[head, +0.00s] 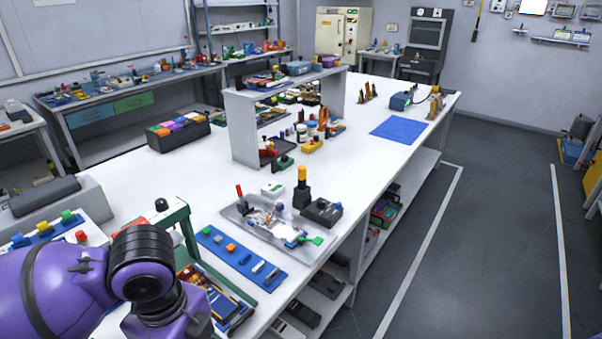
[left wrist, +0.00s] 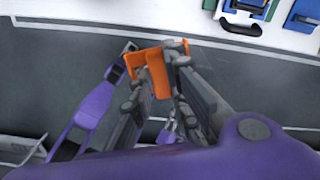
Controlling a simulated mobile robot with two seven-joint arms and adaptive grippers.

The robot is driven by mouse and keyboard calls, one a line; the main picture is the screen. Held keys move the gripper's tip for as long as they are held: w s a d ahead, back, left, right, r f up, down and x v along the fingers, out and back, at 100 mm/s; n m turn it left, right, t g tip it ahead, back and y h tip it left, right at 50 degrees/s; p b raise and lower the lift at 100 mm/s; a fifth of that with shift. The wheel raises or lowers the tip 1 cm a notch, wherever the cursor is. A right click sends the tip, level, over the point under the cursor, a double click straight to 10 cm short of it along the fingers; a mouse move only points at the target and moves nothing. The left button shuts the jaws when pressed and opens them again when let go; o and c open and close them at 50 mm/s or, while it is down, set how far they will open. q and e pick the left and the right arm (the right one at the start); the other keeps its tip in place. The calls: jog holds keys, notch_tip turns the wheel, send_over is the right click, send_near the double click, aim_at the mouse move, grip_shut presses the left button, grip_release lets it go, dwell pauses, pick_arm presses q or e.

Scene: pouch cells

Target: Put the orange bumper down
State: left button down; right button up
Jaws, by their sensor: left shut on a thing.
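The orange bumper (left wrist: 158,72) is in the left wrist view, an angular bright piece between my left fingers. My left gripper (left wrist: 153,78) is shut on it, with one dark finger on each side. The bumper appears over dark grey, just short of the white table edge. In the head view my purple left arm fills the lower left corner. The gripper and the bumper do not show there. I cannot make out my right gripper in either view.
The white workbench (head: 385,92) carries a blue mat (head: 399,129) with clear surface around it. A metal tray (head: 262,236) of small parts and a blue strip (head: 222,250) with small blocks lie nearer. A shelf unit (head: 243,130) stands mid-bench. The floor (head: 490,230) at right is open.

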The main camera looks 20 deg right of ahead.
pick_arm(q)
jog(key=m, duration=0.1)
jog(key=d+m, duration=0.1)
jog(key=shift+s+f+m, duration=0.2)
jog(key=shift+m, duration=0.2)
jog(key=shift+d+m, duration=0.2)
jog(key=shift+m, duration=0.3)
pick_arm(e)
jog(key=shift+a, duration=0.3)
pick_arm(q)
jog(key=shift+f, duration=0.1)
jog(key=w+a+f, duration=0.2)
jog(key=w+f, duration=0.1)
jog(key=w+a+f, duration=0.3)
jog(key=w+a+f+b, duration=0.1)
jog(key=w+a+f, duration=0.1)
jog(key=w+a, duration=0.1)
jog(key=shift+w+f, duration=0.4)
jog(key=shift+w, duration=0.1)
jog(key=shift+w+a+f, duration=0.2)
jog(key=shift+w+f, duration=0.05)
jog(key=shift+f, duration=0.05)
notch_tip(320, 180, down, 3)
jog(key=shift+w+a+f, duration=0.15)
jog(key=shift+f, duration=0.2)
pick_arm(e)
jog(key=shift+s+d+f, duration=0.1)
jog(key=shift+s+f, duration=0.2)
jog(key=shift+f, duration=0.3)
